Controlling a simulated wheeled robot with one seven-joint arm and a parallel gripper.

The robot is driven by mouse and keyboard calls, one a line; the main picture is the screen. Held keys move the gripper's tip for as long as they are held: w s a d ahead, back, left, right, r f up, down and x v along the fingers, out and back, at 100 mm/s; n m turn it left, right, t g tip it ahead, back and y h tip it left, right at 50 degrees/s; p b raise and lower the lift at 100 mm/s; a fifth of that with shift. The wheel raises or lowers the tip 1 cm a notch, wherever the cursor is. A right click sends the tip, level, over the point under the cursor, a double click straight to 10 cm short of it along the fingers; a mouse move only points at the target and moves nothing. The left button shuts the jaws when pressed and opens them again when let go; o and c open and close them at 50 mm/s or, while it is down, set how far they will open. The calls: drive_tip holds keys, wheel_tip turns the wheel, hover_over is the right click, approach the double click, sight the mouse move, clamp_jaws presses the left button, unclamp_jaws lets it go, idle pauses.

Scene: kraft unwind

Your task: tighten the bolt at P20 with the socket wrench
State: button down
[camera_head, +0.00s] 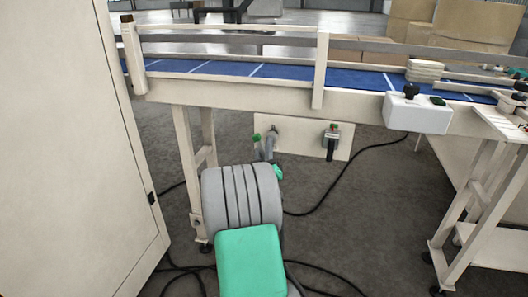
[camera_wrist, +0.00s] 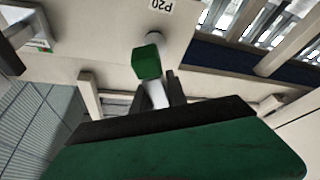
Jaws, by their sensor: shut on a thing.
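In the wrist view my gripper (camera_wrist: 160,88) is shut on a pale silver bar with a green block at its far end, which I take to be the socket wrench (camera_wrist: 147,62). The green block is in front of a short white cylinder (camera_wrist: 153,41) on the pale panel (camera_wrist: 105,45), just below the P20 label (camera_wrist: 161,5). I cannot tell whether they touch, and no bolt head shows. In the head view my arm partly hides the left side of the same panel (camera_head: 300,145) under the conveyor, and the wrench cannot be made out clearly.
A fixture (camera_head: 331,136) with a green top and black lower part is on the panel's right side. The blue conveyor (camera_head: 270,71) runs above. A large pale cabinet (camera_head: 75,150) stands close at left. Black cables (camera_head: 325,190) lie on the floor. A conveyor leg (camera_head: 188,150) stands left of the panel.

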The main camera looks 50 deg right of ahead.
drive_tip(key=shift+s+d+m+g+h+b, duration=0.1)
drive_tip(key=shift+m+g+h+b, duration=0.55)
drive_tip(key=shift+m+b, duration=1.25)
drive_tip(key=shift+s+d+m+g+h+b, duration=0.1)
drive_tip(key=shift+m+g+h+b, duration=0.5)
drive_tip(key=shift+m+b, duration=1.3)
drive_tip(key=m+g+b, duration=0.2)
drive_tip(key=m+b, duration=0.1)
drive_tip(key=b, duration=0.3)
drive_tip(key=m+g+b, duration=0.2)
drive_tip(key=b, duration=0.3)
drive_tip(key=shift+s+d+m+h+b, duration=0.1)
drive_tip(key=shift+s+m+h+b, duration=0.1)
drive_tip(key=shift+m+h+b, duration=0.2)
drive_tip(key=m+g, duration=0.1)
drive_tip(key=m, duration=0.2)
drive_tip(key=shift+d+m+g, duration=0.1)
drive_tip(key=shift+m+g, duration=0.25)
drive_tip(key=shift+m, duration=0.05)
drive_tip(key=m+g, duration=0.1)
drive_tip(key=m, duration=0.2)
drive_tip(key=m+g+y, duration=0.1)
drive_tip(key=m, duration=0.2)
drive_tip(key=shift+s+d+f+m+g, duration=0.15)
drive_tip(key=shift+s+f+m+g, duration=0.05)
drive_tip(key=shift+m+g, duration=0.2)
